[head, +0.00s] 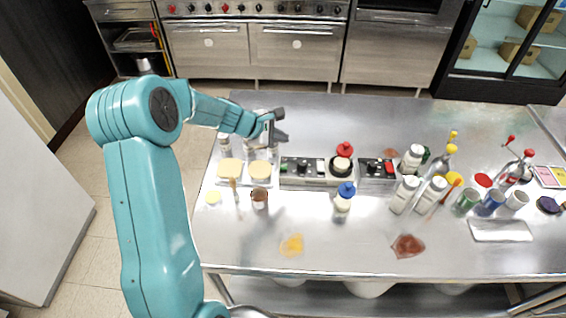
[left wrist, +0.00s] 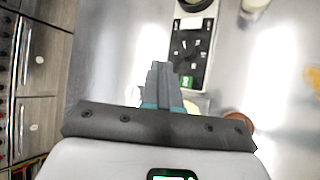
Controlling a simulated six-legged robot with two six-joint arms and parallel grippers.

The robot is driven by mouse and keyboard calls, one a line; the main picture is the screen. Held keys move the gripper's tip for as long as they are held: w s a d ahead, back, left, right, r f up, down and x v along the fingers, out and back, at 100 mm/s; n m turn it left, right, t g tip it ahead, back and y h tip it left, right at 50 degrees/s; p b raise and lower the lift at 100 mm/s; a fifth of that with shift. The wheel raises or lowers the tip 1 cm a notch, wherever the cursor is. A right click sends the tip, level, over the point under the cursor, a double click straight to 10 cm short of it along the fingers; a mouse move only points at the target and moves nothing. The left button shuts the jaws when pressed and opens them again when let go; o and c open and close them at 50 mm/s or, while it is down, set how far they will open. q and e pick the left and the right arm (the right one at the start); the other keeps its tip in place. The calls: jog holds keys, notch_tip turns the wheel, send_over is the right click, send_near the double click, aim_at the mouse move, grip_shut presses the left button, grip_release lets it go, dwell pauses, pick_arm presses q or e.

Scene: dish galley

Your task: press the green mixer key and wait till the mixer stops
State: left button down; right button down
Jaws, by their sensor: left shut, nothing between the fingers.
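The mixer unit is a pale low base with a black control panel (head: 302,166) and a dark round part (head: 341,164) at its right end. The green mixer key (head: 285,168) is at the panel's left end. In the left wrist view the green key (left wrist: 186,82) shows just right of my fingertips, with the black panel (left wrist: 189,60) running upward. My left gripper (head: 281,137) is shut and empty, behind the panel's left end in the head view. Its shut fingers (left wrist: 160,72) show in the wrist view, apart from the key. My right gripper is out of view.
A blue-capped bottle (head: 344,198) and a brown jar (head: 259,198) stand in front. Several bottles crowd the right.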

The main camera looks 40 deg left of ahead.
aim_at(281, 168)
pick_arm(q)
notch_tip(281, 168, down, 9)
jog(key=b, duration=0.7)
jog(key=shift+d+b, duration=0.1)
jog(key=shift+b, duration=0.25)
jog(key=shift+w, duration=0.15)
jog(key=shift+d, duration=0.1)
